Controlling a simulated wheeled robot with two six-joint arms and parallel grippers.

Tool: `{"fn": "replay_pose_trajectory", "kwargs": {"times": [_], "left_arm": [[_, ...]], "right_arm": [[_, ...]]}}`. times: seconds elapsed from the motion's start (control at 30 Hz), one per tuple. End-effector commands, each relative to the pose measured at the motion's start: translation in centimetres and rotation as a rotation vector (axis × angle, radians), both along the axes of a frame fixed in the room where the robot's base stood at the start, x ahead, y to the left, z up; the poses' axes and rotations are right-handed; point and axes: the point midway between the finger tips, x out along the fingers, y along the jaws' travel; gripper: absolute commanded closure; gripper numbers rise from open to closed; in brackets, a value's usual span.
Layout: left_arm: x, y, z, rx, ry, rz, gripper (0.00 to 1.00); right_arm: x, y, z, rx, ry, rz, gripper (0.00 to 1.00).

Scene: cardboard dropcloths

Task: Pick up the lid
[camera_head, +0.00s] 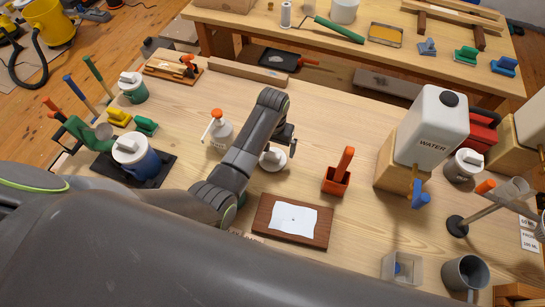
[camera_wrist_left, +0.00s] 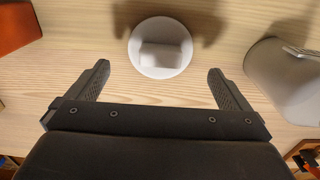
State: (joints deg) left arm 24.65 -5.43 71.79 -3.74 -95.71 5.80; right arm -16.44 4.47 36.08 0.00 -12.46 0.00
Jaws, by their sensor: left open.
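A loose white round lid (camera_head: 269,163) with a block-shaped handle lies on the wooden table, partly covered by my left arm. It also shows in the left wrist view, handle up (camera_wrist_left: 160,47). My left gripper (camera_head: 286,143) is right by the lid in the head view, its fingers partly hidden by the arm. In the left wrist view the gripper (camera_wrist_left: 158,72) is open and empty, with the lid between and beyond its fingertips, apart from both. My right gripper is not in view.
A white spray bottle (camera_head: 217,136) stands left of the lid, and a red-orange holder (camera_head: 335,181) stands right of it. A brown board with paper (camera_head: 265,214) lies in front. Jars with similar white lids (camera_head: 132,80) stand at the left.

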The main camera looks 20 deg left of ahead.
Motion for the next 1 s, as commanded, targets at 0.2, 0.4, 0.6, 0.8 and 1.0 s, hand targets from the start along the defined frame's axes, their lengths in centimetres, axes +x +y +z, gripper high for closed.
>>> {"fn": "replay_pose_trajectory", "kwargs": {"times": [0.2,0.4,0.6,0.8,1.0], "left_arm": [[-0.1,0.1,-1.3,0.001,0.002,0.000,0.00],[-0.2,0.1,-3.9,0.001,0.002,0.000,0.00],[-0.2,0.1,-5.4,0.000,0.000,0.000,0.00],[-0.2,0.1,-5.5,0.000,-0.001,0.000,0.00],[-0.2,0.1,-5.4,0.000,-0.001,0.000,0.18]], "right_arm": [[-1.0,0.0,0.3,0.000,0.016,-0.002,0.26],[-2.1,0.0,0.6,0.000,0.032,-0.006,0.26],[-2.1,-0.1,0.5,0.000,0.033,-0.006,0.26],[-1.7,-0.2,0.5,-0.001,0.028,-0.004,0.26],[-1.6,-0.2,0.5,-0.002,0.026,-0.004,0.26]]}}
